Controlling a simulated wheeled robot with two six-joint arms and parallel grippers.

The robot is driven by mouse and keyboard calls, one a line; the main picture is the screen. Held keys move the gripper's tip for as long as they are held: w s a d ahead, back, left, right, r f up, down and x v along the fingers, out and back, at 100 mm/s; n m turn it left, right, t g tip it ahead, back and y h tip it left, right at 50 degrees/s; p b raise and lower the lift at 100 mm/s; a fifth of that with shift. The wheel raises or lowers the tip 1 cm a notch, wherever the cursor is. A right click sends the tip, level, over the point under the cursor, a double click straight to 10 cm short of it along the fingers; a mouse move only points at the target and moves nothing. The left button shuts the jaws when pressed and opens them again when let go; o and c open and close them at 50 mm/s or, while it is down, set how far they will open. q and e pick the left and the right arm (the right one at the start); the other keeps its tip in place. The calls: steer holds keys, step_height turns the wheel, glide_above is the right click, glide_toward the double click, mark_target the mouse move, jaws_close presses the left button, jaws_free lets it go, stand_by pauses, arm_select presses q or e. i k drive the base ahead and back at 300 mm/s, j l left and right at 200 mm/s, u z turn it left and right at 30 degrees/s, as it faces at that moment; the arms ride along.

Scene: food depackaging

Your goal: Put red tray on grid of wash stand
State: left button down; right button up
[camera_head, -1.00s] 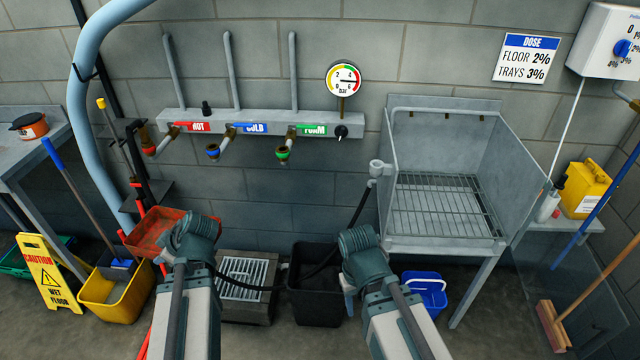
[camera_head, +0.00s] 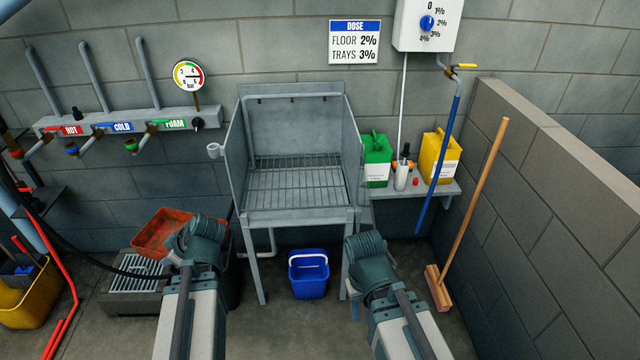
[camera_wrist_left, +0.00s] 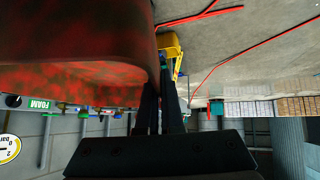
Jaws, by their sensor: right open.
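The red tray (camera_head: 158,234), stained dark, is left of the wash stand (camera_head: 300,216) and lower than its grid (camera_head: 297,188). My left gripper is shut on the tray's edge; in the left wrist view the fingers (camera_wrist_left: 168,105) lie against the tray wall (camera_wrist_left: 75,85). In the head view my left wrist covers the tray's right end and the fingertips. The grid is flat, bare and open at the front, with panels at the back and sides. My right gripper (camera_head: 351,284) is open below the stand's front right, mostly hidden by its own wrist, with nothing seen in it.
A blue bucket (camera_head: 308,275) stands under the wash stand. Green (camera_head: 377,158) and yellow (camera_head: 439,156) canisters sit on a shelf to its right. A broom (camera_head: 470,215) leans farther right. A floor drain (camera_head: 138,272) lies below the tray. A hose trails at left.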

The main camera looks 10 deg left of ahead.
mark_target(289, 186)
steer(key=i+l, duration=0.2)
steer(key=l, duration=0.15)
steer(key=i+l, duration=0.2)
steer(key=l, duration=0.15)
steer(key=i+l+z, duration=0.1)
steer(key=l, duration=0.3)
steer(key=i, duration=0.1)
